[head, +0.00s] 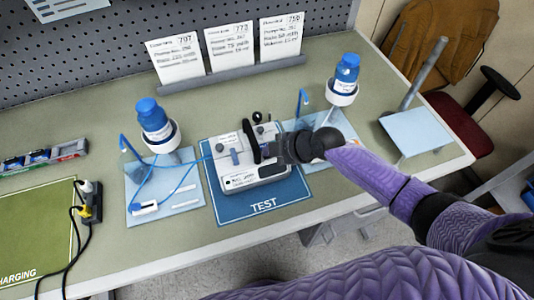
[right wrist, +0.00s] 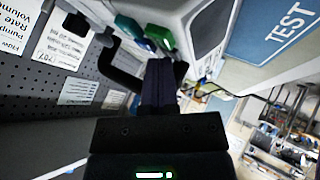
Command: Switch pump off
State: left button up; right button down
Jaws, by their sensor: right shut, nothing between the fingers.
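The white and grey pump (head: 247,178) stands on the blue TEST mat (head: 285,198) in the head view, with a black handle or lever on its top. My right gripper (head: 272,150) is at the pump's right part, shut and empty. In the right wrist view its dark fingers (right wrist: 162,75) are together, close under the buttons; I cannot tell whether they touch. The gripper hides part of the pump. My left gripper is out of view.
Blue-capped bottles stand left (head: 153,118) and right (head: 345,75) of the pump, with tubing on pale trays. Three white cards (head: 230,45) stand behind.

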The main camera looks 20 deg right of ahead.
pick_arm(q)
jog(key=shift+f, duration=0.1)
pick_arm(e)
jog(key=shift+f, duration=0.1)
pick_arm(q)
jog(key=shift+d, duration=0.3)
pick_arm(e)
jog(key=shift+r+p, duration=0.6)
jog(key=shift+r, duration=0.3)
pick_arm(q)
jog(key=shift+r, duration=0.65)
